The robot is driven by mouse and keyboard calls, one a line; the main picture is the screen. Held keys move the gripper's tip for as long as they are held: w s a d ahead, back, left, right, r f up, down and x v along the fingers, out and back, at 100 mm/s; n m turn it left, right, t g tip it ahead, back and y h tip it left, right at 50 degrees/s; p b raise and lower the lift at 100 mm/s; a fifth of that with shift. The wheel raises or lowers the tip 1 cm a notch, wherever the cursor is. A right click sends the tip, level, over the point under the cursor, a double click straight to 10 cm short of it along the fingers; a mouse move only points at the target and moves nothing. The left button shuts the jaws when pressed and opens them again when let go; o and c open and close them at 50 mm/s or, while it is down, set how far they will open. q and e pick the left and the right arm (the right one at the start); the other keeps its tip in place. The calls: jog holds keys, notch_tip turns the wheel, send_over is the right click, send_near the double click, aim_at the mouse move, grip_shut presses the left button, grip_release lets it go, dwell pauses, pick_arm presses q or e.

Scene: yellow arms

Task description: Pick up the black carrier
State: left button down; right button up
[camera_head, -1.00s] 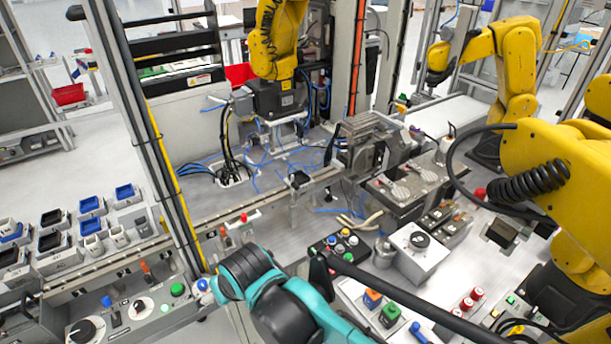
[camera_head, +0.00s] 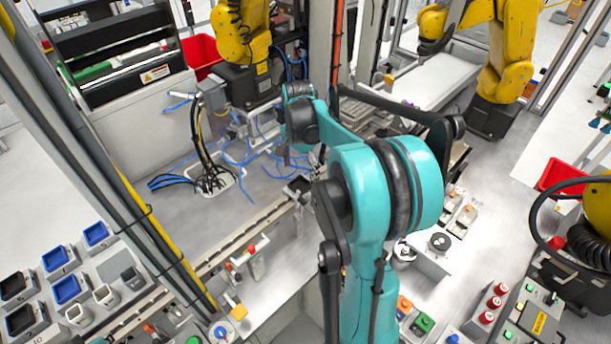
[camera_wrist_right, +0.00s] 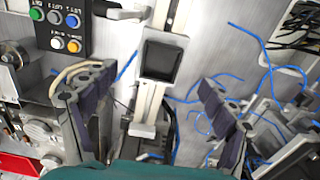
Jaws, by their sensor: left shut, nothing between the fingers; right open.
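A small black square carrier (camera_head: 299,186) sits on the conveyor rail near the middle of the head view, partly hidden by my arm. In the right wrist view the black carrier (camera_wrist_right: 161,62) is an open-topped box on the pale rail. My right gripper (camera_wrist_right: 146,92) is open and empty, with one finger on each side of the rail and the carrier beyond the fingertips, apart from them. In the head view my teal right arm reaches up from the bottom, with the gripper (camera_head: 296,156) just above the carrier. My left gripper is not in view.
Blue and black trays (camera_head: 66,289) stand in rows at the lower left. Blue cables (camera_head: 240,165) lie loose beside the rail. A yellow arm (camera_head: 230,32) stands behind. A button box (camera_wrist_right: 62,30) shows in the wrist view. A yellow-and-grey post (camera_head: 150,220) rises at the left.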

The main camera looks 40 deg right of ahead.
aim_at(300, 187)
notch_tip(300, 187, down, 8)
jog(key=shift+w+d+r+b, duration=0.1)
jog(key=shift+d+r+b, duration=0.05)
jog(key=shift+b, duration=1)
jog(key=c, duration=1.5)
jog(key=shift+r, duration=0.15)
